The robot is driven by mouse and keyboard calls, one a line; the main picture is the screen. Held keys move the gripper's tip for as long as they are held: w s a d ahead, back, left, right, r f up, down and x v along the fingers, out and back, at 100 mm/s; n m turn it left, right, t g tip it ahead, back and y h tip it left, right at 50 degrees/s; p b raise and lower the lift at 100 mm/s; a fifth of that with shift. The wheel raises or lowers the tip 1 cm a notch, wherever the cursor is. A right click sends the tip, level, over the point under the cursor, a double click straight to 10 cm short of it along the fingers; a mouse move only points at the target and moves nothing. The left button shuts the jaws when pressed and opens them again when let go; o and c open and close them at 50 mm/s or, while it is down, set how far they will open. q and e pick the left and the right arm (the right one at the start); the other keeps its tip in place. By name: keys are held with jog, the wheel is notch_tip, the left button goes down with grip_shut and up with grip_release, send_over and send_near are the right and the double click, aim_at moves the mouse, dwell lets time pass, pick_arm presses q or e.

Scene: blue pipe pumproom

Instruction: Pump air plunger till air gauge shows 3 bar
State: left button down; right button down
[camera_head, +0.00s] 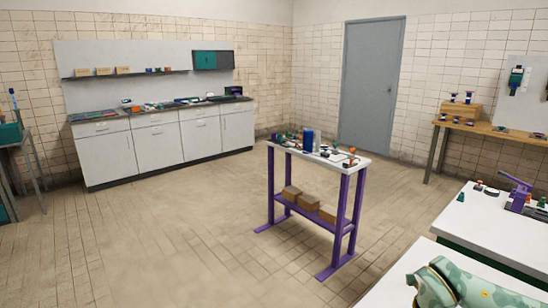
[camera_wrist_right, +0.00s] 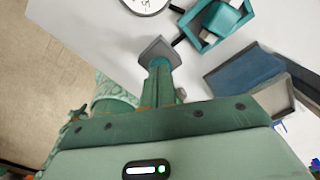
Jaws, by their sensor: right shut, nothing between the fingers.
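In the right wrist view, a round white gauge (camera_wrist_right: 147,4) with a dark rim is cut off by the top edge, so its needle and reading cannot be made out. My right gripper (camera_wrist_right: 156,50) is shut and empty, its grey fingertips over the white tabletop, just below the gauge in the picture. A teal open-frame part (camera_wrist_right: 215,24) with a dark rod lies to the right of the fingertips. I cannot tell whether it belongs to the air plunger, and no plunger is clearly recognisable. My left gripper is in neither view.
A blue block in a grey-edged holder (camera_wrist_right: 245,85) sits right of my right gripper. In the head view, a white worktop (camera_head: 475,228) at the right carries a purple lever device (camera_head: 516,192). A purple-legged table (camera_head: 350,170) stands mid-room, with open floor (camera_head: 170,235) to its left.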

jog(key=shift+f, duration=0.45)
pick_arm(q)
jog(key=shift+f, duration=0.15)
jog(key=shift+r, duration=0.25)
pick_arm(e)
jog(key=shift+s+f, duration=0.1)
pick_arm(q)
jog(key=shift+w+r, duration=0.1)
